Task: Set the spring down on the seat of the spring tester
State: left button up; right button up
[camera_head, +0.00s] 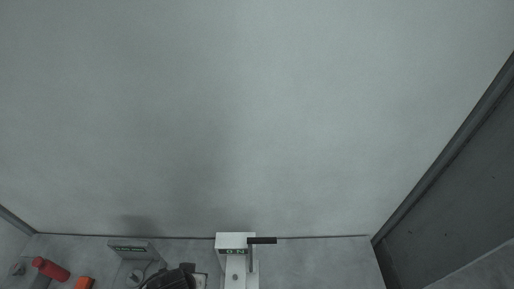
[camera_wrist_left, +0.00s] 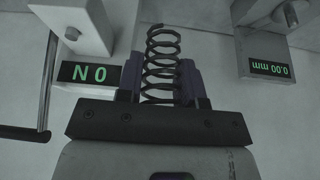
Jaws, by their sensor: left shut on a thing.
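My left gripper (camera_wrist_left: 161,78) is shut on a dark coil spring (camera_wrist_left: 162,60) in the left wrist view. The spring sits between the two fingers, and its free end sticks out past the fingertips. The spring tester (camera_wrist_left: 79,20) is at the upper left of that view, with a green "0 N" display seen upside down. The tester also shows at the bottom middle of the head view (camera_head: 236,243), with a black lever handle. The spring appears to the side of the tester. I cannot make out the seat clearly. My right gripper is not in view.
A second grey device (camera_wrist_left: 268,50) with a "0.00 mm" display stands right of the spring in the wrist view. A plain wall rises behind the bench.

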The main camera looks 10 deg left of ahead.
pick_arm(q)
jog(key=w+r+m, duration=0.1)
jog(key=w+r, duration=0.5)
jog(key=r, duration=0.4)
jog(key=w+r, duration=0.5)
jog(key=r, duration=0.6)
jog(key=s+r+m+h+p, duration=0.2)
jog(key=r+m+p, duration=0.4)
jog(key=p, duration=1.1)
jog(key=shift+s+d+r+g, duration=0.3)
jog(key=shift+s+r, duration=0.25)
jog(key=shift+r, duration=0.55)
jog(key=shift+h, duration=0.3)
